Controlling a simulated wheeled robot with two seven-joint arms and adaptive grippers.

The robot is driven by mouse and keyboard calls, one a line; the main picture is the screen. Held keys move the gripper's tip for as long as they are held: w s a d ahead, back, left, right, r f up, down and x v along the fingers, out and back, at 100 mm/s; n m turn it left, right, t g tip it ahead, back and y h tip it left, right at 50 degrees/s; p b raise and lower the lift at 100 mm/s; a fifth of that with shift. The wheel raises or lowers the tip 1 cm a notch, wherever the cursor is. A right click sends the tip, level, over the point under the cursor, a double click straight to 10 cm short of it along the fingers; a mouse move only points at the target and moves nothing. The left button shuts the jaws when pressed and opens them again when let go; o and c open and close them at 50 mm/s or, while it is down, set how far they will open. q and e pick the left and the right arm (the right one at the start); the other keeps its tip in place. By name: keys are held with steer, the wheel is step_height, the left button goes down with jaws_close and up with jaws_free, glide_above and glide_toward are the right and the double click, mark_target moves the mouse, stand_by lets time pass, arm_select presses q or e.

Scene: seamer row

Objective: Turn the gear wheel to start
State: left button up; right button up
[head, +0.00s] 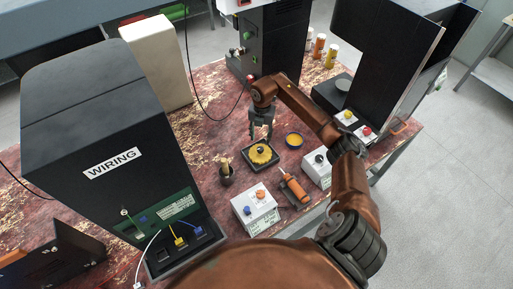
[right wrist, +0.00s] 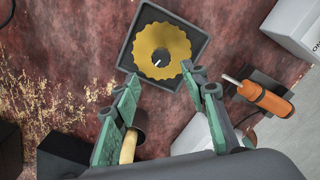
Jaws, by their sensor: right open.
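The yellow gear wheel (head: 260,154) lies flat in a dark square tray (head: 246,163) on the table, with a dark knob at its middle in the head view. In the right wrist view the toothed gear wheel (right wrist: 160,50) shows whole, with a pale mark near its centre. My right gripper (head: 261,137) points down just above and behind the gear wheel, apart from it as far as I can tell. Its green-padded fingers are spread and empty in the right wrist view (right wrist: 162,100). My left gripper is not in view.
An orange-handled tool (head: 294,188) lies in front right of the gear, beside a white button box (head: 255,210). A dark cup with a wooden handle (head: 226,175) stands left. A black WIRING cabinet (head: 110,120) blocks the left side.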

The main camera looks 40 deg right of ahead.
mark_target(260, 148)
steer(key=shift+d+f, duration=0.2)
step_height(260, 148, down, 7)
steer(key=shift+a+f, duration=0.1)
steer(key=shift+f, duration=0.05)
stand_by(0.3)
jaws_close()
